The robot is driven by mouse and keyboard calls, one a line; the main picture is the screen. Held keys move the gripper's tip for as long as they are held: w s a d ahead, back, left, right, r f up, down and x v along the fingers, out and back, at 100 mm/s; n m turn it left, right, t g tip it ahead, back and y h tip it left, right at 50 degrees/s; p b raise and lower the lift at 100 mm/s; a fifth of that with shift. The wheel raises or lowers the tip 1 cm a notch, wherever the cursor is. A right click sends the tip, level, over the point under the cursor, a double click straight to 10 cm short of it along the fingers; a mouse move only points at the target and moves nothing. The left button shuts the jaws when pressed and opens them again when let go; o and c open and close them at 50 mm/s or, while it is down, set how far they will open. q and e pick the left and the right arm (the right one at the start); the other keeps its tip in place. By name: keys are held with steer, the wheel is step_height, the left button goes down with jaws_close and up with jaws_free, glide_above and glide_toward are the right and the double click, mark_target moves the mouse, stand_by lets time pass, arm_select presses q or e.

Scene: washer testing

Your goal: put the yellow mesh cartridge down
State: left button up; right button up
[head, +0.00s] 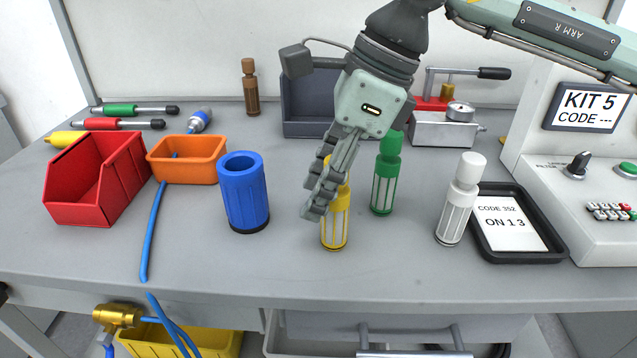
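The yellow mesh cartridge (335,222) is upright near the front middle of the grey bench, and its base looks level with the bench top. My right gripper (318,200) comes down from above at a slant, its fingers across the cartridge's upper part. The fingers hide most of the yellow cap. One finger largely covers the other, so I cannot tell whether they close on the cartridge or stand around it. My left gripper is not in view.
A blue cup (244,195) stands left of the cartridge. A green cartridge (384,180) stands behind right, a white one (458,205) farther right beside a black tray (558,252) with a code card. Red (85,198) and orange (187,168) bins stand left.

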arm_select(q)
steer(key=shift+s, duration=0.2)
arm_select(e)
steer(key=v, duration=1.2)
steer(key=shift+r, duration=0.2)
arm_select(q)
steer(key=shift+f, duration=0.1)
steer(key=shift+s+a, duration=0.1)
